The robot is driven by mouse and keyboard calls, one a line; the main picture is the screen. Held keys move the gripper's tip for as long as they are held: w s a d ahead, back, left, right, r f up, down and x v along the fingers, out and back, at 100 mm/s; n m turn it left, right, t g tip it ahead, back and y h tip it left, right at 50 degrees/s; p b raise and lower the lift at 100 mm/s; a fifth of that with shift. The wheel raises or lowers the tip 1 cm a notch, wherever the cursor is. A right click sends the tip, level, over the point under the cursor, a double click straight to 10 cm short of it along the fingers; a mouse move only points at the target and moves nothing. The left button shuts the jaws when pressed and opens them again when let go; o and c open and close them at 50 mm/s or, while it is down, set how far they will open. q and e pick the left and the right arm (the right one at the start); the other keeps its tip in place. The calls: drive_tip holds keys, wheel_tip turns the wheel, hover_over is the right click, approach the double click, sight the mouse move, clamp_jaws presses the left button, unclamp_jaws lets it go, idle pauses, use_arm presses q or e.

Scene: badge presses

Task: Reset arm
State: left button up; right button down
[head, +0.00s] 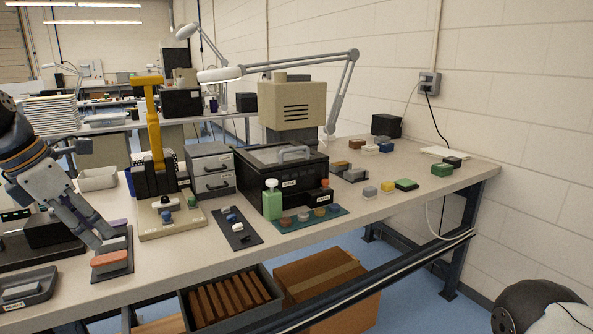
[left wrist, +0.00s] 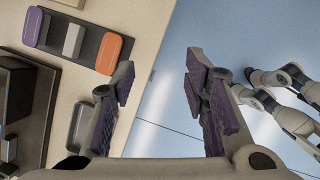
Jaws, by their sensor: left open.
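My left gripper (head: 94,238) hangs over the front left of the bench in the head view, by a dark mat (head: 127,266) bearing an orange block (head: 109,259). In the left wrist view the gripper (left wrist: 160,75) is open, with purple-padded fingers wide apart. Nothing is between them; the bench edge and blue floor lie beyond. The orange block (left wrist: 109,54), a grey block (left wrist: 74,40) and a purple block (left wrist: 33,26) lie in a row to the left of the fingers. My right gripper is not clearly seen.
A press with an upright yellow lever (head: 153,125) stands behind on the bench. A black machine (head: 300,172), drawers (head: 212,169), a green bottle (head: 272,203) and small coloured blocks stand farther right. A grey tray (head: 28,288) is front left. A crate (head: 257,311) sits below the bench.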

use_arm(q)
drive_tip(key=s+d+f+m+g+y, duration=0.1)
drive_tip(key=s+d+f+m, duration=0.2)
drive_tip(key=f, duration=0.6)
drive_tip(key=s+d+f+m+g, duration=0.15)
drive_tip(key=s+f+m, duration=0.25)
drive_tip(key=f, duration=0.5)
drive_tip(key=s+d+f+m+g+y, duration=0.1)
drive_tip(key=s+d+f+m, duration=0.2)
drive_tip(key=f, duration=0.6)
drive_tip(key=s+d+f+m+g, duration=0.1)
drive_tip(key=s+d+f+m, duration=0.1)
drive_tip(key=s+f+m, duration=0.35)
drive_tip(key=s+d+f+m, duration=0.1)
drive_tip(key=s+f+m, duration=0.2)
drive_tip(key=s, duration=0.6)
drive_tip(key=s+d+m+g, duration=0.1)
drive_tip(key=s+m, duration=0.3)
drive_tip(key=s, duration=0.5)
drive_tip(key=s+d+m+p, duration=0.1)
drive_tip(key=s+d+m, duration=0.2)
drive_tip(key=s, duration=0.7)
drive_tip(key=shift+m+g+y, duration=0.3)
drive_tip(key=shift+m+g, duration=0.05)
drive_tip(key=shift+m, duration=0.9)
use_arm(e)
drive_tip(key=w, duration=0.1)
drive_tip(key=w+r, duration=0.1)
drive_tip(key=shift+w+r+t, duration=0.3)
drive_tip(key=shift+w+t, duration=0.1)
